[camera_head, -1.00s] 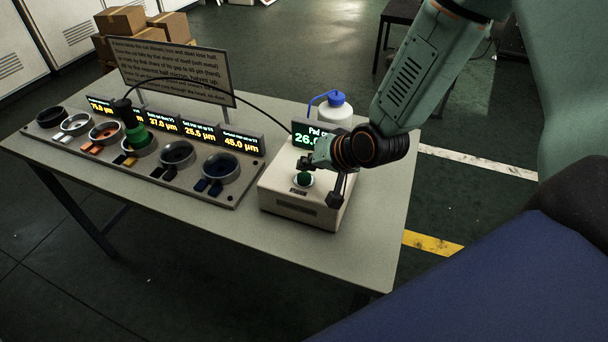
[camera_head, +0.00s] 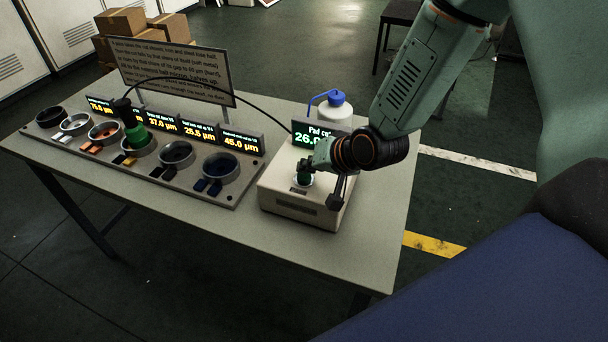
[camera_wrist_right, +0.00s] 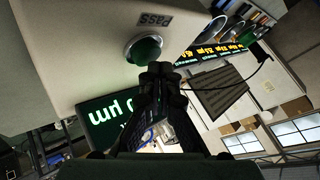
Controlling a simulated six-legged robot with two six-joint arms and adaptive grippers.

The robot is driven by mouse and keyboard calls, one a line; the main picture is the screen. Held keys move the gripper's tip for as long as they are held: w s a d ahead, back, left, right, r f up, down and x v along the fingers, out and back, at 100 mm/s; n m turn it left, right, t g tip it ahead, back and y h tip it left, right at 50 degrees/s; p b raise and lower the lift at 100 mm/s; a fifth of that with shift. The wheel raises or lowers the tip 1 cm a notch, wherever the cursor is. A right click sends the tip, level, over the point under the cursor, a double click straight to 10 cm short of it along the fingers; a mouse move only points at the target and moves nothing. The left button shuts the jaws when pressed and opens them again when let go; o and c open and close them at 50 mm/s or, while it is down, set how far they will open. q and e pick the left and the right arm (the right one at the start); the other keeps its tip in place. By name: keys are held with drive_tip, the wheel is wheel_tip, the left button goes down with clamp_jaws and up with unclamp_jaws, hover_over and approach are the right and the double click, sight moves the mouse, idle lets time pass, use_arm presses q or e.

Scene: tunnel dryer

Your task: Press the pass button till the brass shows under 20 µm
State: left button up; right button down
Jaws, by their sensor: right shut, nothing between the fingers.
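The green pass button (camera_wrist_right: 146,50) sits in a pale ring on the cream box (camera_head: 290,207), beside the label PASS. My right gripper (camera_wrist_right: 160,70) is shut and empty, its tips right at the button's edge; I cannot tell whether they touch. In the head view the right gripper (camera_head: 305,170) covers part of the button. The box's screen (camera_head: 304,135) reads "26." with the rest hidden. A green pad tool (camera_head: 136,133) stands in the ring with brass-coloured tabs. Readouts (camera_head: 197,131) behind the rings include 75.0, 37.0, 25.5 and 45.0 µm; one is partly hidden. My left gripper is out of view.
The long holder (camera_head: 130,170) with several rings stands left of the box on the grey table (camera_head: 240,248). A sign (camera_head: 172,72) stands behind it. A black cable arches over from the tool towards the box. A white bottle with a blue cap (camera_head: 336,107) stands behind the box.

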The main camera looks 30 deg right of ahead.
sight(307, 177)
drive_tip(key=shift+f+b, duration=0.4)
drive_tip(key=shift+f, duration=0.1)
idle(0.6)
idle(0.3)
drive_tip(key=shift+r+p, duration=0.85)
drive_tip(key=shift+r, duration=0.1)
wheel_tip(307, 177, up, 5)
drive_tip(key=p, duration=0.4)
drive_tip(key=shift+r+p, duration=0.1)
drive_tip(key=shift+p, duration=0.2)
